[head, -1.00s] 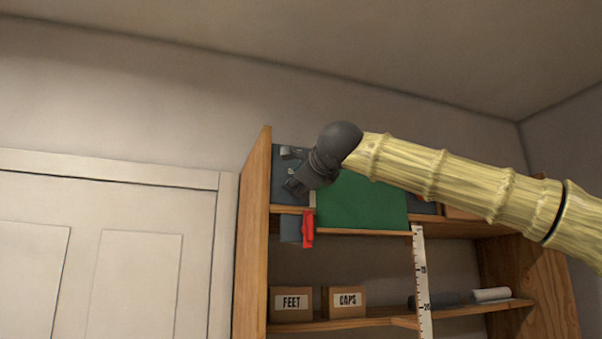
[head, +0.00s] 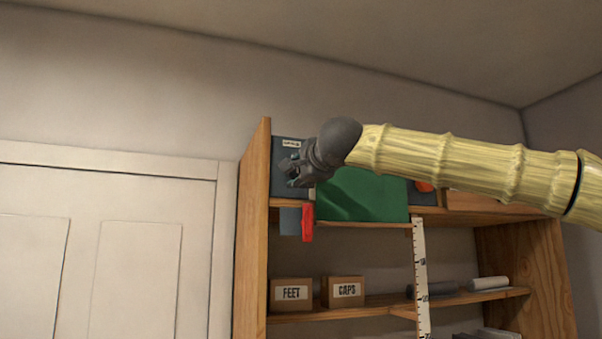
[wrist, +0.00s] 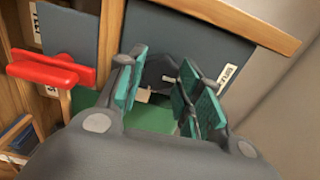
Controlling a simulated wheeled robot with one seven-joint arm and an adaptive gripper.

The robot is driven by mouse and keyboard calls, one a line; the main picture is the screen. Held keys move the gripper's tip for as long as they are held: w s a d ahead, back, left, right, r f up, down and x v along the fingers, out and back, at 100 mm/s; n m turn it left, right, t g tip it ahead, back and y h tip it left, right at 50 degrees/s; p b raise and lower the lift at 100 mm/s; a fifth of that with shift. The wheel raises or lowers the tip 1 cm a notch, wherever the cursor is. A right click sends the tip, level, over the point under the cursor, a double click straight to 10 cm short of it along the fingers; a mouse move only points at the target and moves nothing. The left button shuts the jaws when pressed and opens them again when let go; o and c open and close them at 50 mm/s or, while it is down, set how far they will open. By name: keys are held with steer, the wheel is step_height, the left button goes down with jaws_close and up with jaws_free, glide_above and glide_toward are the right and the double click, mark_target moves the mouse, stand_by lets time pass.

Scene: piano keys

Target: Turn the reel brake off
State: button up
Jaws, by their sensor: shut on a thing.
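A dark grey panel (head: 279,181) with a white label (head: 291,143) stands at the left end of the top shelf. In the wrist view the panel (wrist: 205,42) carries a dark round knob (wrist: 160,72), with a small pale tab below it. My gripper (head: 290,172) is at the panel. In the wrist view its teal-padded fingers (wrist: 160,88) stand on either side of the knob, shut on it; the exact contact is partly hidden. The label (wrist: 228,76) beside the right finger is too small to read. Which setting the knob is at cannot be told.
A red handle (head: 308,223) on a grey block hangs below the shelf, left of my fingers in the wrist view (wrist: 45,72). A green panel (head: 362,197) and an orange round part (head: 424,186) are to the right. Boxes (head: 291,294) stand lower.

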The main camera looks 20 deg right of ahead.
steer(key=shift+d+r, duration=0.1)
steer(key=shift+d, duration=0.05)
steer(key=o, duration=1.1)
steer(key=shift+c, duration=0.2)
steer(key=shift+w, duration=0.15)
steer(key=shift+s, duration=0.3)
steer(key=s, duration=1.1)
steer(key=shift+s+d, duration=0.3)
steer(key=shift+d, duration=0.05)
